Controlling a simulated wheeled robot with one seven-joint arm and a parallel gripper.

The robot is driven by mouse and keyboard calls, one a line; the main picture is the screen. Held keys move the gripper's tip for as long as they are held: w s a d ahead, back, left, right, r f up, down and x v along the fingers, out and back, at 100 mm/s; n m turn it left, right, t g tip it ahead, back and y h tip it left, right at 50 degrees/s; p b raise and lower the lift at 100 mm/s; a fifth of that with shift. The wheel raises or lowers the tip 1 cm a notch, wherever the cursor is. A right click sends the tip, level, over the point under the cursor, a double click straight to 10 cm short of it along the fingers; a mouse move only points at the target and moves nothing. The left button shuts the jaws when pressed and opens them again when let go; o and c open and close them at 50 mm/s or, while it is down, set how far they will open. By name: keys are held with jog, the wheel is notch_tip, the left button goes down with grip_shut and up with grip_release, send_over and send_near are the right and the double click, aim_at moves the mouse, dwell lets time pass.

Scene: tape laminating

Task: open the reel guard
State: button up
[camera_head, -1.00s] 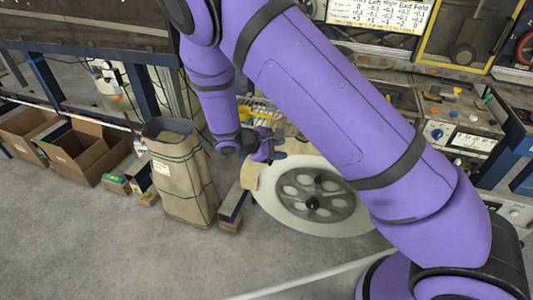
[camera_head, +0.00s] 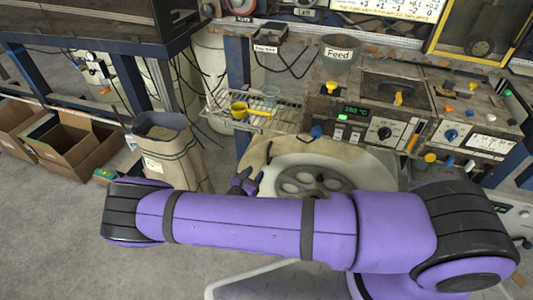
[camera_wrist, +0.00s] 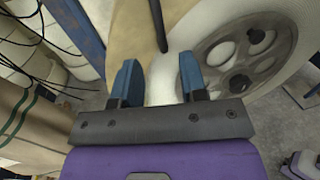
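A cream-tan curved panel, which looks like the reel guard (camera_head: 258,153), stands at the left of the reel (camera_head: 345,165) under the bench. In the wrist view the guard (camera_wrist: 125,25) fills the top, with a dark slim bar (camera_wrist: 157,25) in front of it, perhaps its handle. The reel's grey hub with round holes (camera_wrist: 245,50) is to the right. My gripper (camera_wrist: 160,82) is open, with two blue fingertips apart and nothing between them. The dark bar lies above the gap between them. In the head view my gripper (camera_head: 245,182) is small and partly hidden behind my purple arm.
A tan sack (camera_head: 172,155) stands left of the reel, with open cardboard boxes (camera_head: 68,142) further left. A wire shelf (camera_head: 255,110) with a yellow cup and the control panel (camera_head: 370,120) are above. Grey floor is clear at the lower left.

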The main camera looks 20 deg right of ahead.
aim_at(268, 162)
jog(key=x, duration=1)
jog(key=shift+w+d+f, duration=0.1)
jog(key=shift+w+d, duration=0.1)
jog(key=shift+w, duration=0.15)
grip_shut()
